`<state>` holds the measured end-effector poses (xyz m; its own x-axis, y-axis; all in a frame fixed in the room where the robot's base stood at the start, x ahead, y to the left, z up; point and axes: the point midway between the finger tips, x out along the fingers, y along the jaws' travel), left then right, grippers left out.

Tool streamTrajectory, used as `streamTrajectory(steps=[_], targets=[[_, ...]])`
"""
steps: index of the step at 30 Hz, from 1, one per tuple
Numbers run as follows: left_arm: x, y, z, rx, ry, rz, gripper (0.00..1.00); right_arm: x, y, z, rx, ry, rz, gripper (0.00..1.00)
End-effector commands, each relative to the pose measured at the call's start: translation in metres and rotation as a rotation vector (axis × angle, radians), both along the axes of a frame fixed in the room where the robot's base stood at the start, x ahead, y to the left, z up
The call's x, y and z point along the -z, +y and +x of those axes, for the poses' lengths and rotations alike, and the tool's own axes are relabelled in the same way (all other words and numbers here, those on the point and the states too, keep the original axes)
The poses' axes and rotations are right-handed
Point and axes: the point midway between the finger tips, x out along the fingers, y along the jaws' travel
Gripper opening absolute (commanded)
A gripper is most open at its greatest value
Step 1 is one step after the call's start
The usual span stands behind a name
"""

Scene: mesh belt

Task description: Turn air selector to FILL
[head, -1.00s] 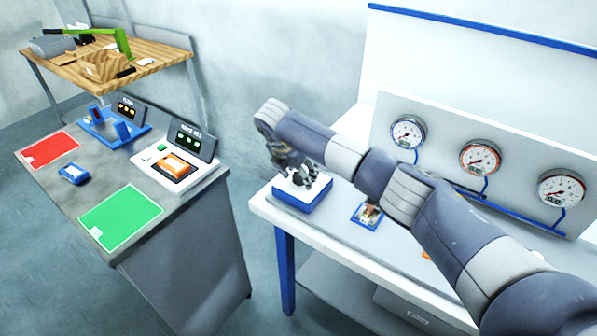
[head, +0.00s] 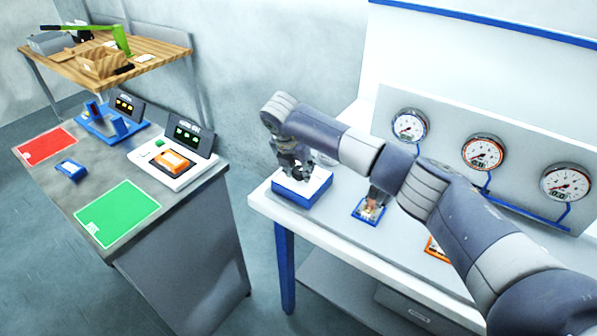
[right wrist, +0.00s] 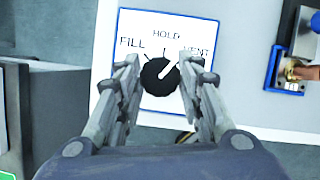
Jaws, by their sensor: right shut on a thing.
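The air selector is a black round knob (right wrist: 160,76) on a white plate (right wrist: 127,30) with the labels FILL at left, HOLD at top and VENT at right. The knob's white line points up and to the right, between HOLD and VENT. My right gripper (right wrist: 160,72) is shut on the knob, with one finger at each side. In the head view my right gripper (head: 297,168) is over the blue-sided selector box (head: 296,194) at the table's left end, and hides the knob. My left gripper is not in view.
A blue-framed fitting (head: 368,211) and an orange-framed one (head: 436,249) lie right of the selector box. Three gauges, such as the left one (head: 409,126), are on the back panel. A grey bench (head: 190,215) with coloured mats stands at left, across a gap.

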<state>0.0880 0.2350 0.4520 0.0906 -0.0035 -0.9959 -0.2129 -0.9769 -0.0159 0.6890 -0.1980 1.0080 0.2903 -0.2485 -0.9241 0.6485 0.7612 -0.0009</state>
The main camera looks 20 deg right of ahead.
Motion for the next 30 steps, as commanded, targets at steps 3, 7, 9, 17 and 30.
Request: streamTrajectory(steps=[3, 7, 9, 17, 30], targets=[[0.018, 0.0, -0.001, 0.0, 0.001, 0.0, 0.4, 0.005, -0.002, 0.0, -0.106, -0.003, 0.001, 0.1], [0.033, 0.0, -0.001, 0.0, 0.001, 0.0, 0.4, 0.005, -0.002, 0.0, -0.23, -0.004, 0.001, 0.1], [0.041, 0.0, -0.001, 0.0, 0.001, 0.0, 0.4, 0.005, -0.003, -0.001, -0.296, -0.004, 0.001, 0.1], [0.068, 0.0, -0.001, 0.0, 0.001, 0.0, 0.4, 0.005, -0.004, -0.001, -0.543, -0.004, 0.0, 0.1], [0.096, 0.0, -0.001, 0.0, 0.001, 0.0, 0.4, 0.002, -0.006, -0.001, -0.957, -0.002, 0.002, 0.1]])
